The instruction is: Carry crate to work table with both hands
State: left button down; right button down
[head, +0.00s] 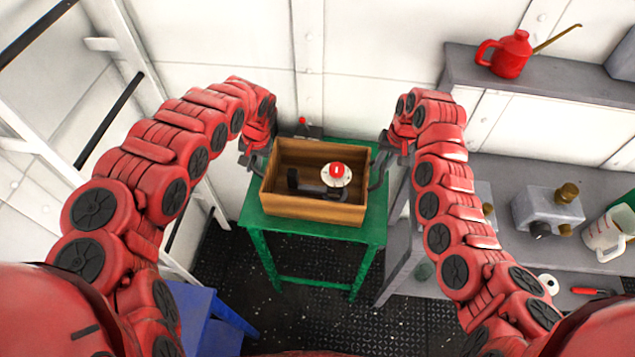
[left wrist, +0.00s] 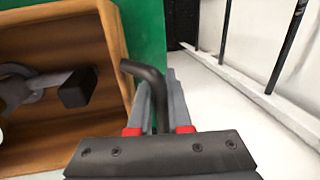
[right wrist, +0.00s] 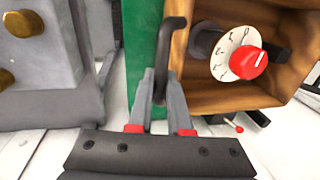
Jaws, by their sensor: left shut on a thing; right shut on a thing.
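The wooden crate (head: 312,208) is level on or just above the green table (head: 375,232); I cannot tell if its base touches. Inside are a white dial with a red knob (head: 337,170) and a dark grey part with a black block (head: 295,180). My left gripper (head: 256,160) is shut on the crate's left dark handle, which shows in the left wrist view (left wrist: 146,72). My right gripper (head: 383,160) is shut on the right handle, which shows in the right wrist view (right wrist: 172,40).
A grey bench (head: 500,172) stands close on the right, with a grey metal block (head: 548,212) and a clear jug (head: 605,235). A red oil can (head: 508,55) stands on the shelf above. A white ladder-like frame is at left, a blue stool (head: 205,315) at lower left.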

pick_arm(q)
jog(key=shift+w+r, duration=0.1)
jog(key=shift+r, duration=0.1)
pick_arm(e)
jog(key=shift+w+r, duration=0.1)
jog(key=shift+r, duration=0.1)
